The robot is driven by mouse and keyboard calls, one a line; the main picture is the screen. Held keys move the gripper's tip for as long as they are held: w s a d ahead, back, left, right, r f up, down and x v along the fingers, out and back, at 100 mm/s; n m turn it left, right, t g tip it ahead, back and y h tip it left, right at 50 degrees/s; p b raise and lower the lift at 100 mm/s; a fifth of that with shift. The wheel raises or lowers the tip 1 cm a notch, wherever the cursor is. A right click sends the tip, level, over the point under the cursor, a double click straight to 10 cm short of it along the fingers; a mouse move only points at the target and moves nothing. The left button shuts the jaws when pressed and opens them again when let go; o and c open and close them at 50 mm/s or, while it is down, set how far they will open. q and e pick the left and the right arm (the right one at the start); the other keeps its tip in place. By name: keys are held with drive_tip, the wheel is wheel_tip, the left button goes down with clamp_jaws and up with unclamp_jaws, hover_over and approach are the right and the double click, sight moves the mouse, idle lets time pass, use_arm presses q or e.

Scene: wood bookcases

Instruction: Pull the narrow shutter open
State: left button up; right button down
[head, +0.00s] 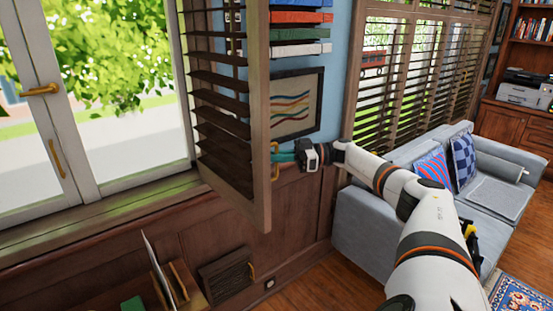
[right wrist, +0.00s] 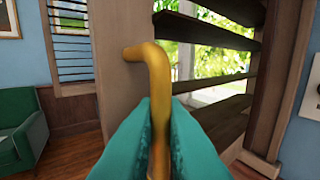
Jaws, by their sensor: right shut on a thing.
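The narrow shutter (head: 258,110) is a dark wood panel with slats. It stands swung out from the wall at the right side of the bright window, at an angle to it. In the right wrist view its wooden frame (right wrist: 122,85) and slats show behind the handle. Its brass handle (right wrist: 150,60) is a bent bar on the frame. My right gripper (head: 284,154) reaches in from the right to the shutter's free edge. Its teal fingers (right wrist: 156,130) are shut around the handle, whose upper bend sticks out above them. My left gripper is not in view.
The white window (head: 90,187) with brass latches is at left. A wooden desk (head: 120,288) with papers stands below. A grey sofa (head: 365,225) is at right, beyond my right arm. A framed picture (head: 296,103) hangs behind the shutter. Bare wood floor shows at bottom centre.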

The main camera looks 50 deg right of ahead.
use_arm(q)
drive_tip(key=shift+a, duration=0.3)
use_arm(e)
drive_tip(key=shift+d, duration=0.1)
drive_tip(key=c, duration=1.6)
unclamp_jaws()
